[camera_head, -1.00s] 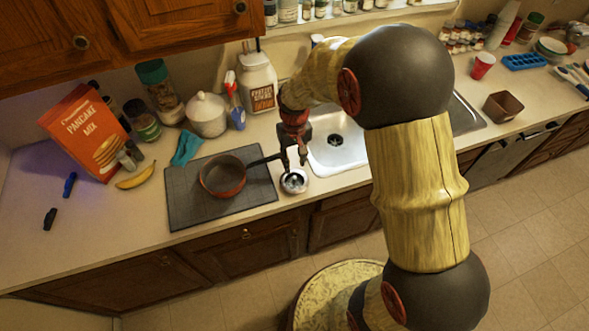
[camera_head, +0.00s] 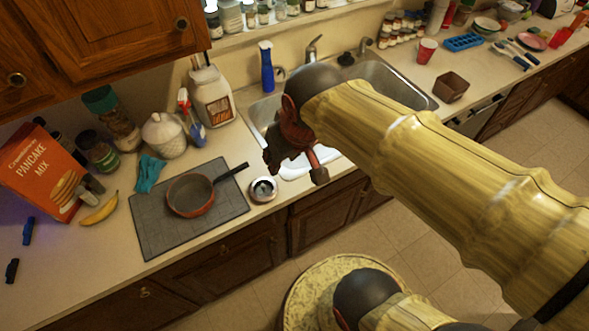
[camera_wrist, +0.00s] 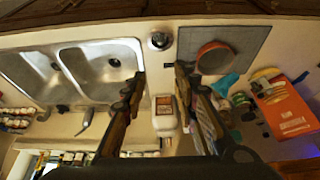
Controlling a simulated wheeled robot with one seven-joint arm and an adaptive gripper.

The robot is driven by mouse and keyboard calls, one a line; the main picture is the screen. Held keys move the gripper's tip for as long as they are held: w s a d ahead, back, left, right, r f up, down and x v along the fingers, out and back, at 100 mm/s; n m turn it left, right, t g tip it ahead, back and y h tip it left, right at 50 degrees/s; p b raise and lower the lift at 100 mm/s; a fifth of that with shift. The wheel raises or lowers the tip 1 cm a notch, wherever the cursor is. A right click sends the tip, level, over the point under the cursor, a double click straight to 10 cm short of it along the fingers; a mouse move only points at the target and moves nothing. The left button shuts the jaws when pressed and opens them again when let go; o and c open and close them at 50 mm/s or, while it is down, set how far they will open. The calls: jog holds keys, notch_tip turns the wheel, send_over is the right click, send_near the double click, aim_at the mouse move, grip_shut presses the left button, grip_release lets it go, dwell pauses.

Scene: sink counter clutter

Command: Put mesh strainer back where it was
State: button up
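A small round metal piece with a dark middle, which looks like the mesh strainer (camera_head: 263,189), sits on the counter just right of the grey mat, near the front edge. It also shows in the wrist view (camera_wrist: 159,41), beyond the fingertips and apart from them. My gripper (camera_head: 295,167) is raised to the right of the strainer, over the front of the sink in the head view. In the wrist view its two fingers (camera_wrist: 159,76) are spread with nothing between them. Its fingers are partly hidden in the head view.
The double sink (camera_head: 395,80) lies to the right. A white jug (camera_head: 213,97) and spray bottle (camera_head: 194,125) stand behind. A banana (camera_head: 98,210) lies left of the mat.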

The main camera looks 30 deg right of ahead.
jog(key=shift+t, duration=0.5)
jog(key=s, duration=0.2)
jog(key=s+r, duration=0.1)
jog(key=s, duration=0.2)
jog(key=shift+r, duration=0.1)
notch_tip(320, 180, down, 12)
jog(key=b, duration=1.2)
jog(key=shift+r, duration=0.1)
